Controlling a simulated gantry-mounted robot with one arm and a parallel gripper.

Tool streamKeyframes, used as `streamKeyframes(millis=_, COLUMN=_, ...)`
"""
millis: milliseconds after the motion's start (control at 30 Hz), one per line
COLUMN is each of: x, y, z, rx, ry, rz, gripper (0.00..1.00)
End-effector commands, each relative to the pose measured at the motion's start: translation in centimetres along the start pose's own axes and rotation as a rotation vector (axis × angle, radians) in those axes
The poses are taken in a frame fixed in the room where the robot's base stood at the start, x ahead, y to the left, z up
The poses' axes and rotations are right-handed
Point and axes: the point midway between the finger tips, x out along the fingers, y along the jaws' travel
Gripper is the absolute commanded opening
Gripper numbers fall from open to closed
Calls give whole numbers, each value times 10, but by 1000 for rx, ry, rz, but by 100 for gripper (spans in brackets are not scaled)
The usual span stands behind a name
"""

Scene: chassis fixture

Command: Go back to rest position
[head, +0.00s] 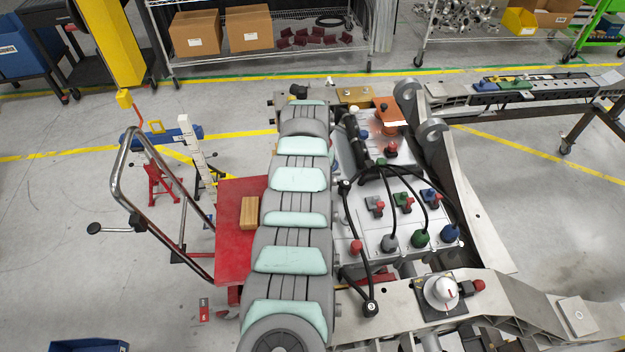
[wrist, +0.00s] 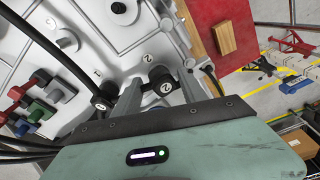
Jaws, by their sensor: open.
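The grey chassis plate (head: 415,182) lies right of my arm in the head view. In the wrist view, my gripper (wrist: 158,77) is open, with one finger on each side of a black plug marked 2 (wrist: 161,86). The plug is at the plate's edge; I cannot tell whether the fingers touch it. The head view does not show my gripper; my padded arm covers that area. Another black plug (wrist: 103,97) with a cable is left of the fingers. A black cable end marked 3 (head: 370,307) shows in the head view.
Red (head: 375,207), green (head: 403,203) and blue (head: 431,198) connectors stand on the plate, with cables arching over them. A red board (head: 231,239) with a wooden block (head: 249,213) lies left of my arm. A metal handrail (head: 118,170) stands further left. Open floor lies beyond.

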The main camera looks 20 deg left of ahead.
Motion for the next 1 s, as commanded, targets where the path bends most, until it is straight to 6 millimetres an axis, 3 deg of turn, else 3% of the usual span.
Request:
streamKeyframes(millis=700, x=-59, y=0, z=-6, rx=0, ry=-3, rz=1, gripper=50)
streamKeyframes(millis=1000, x=-59, y=0, z=-7, rx=0, ry=-1, rz=0, gripper=50)
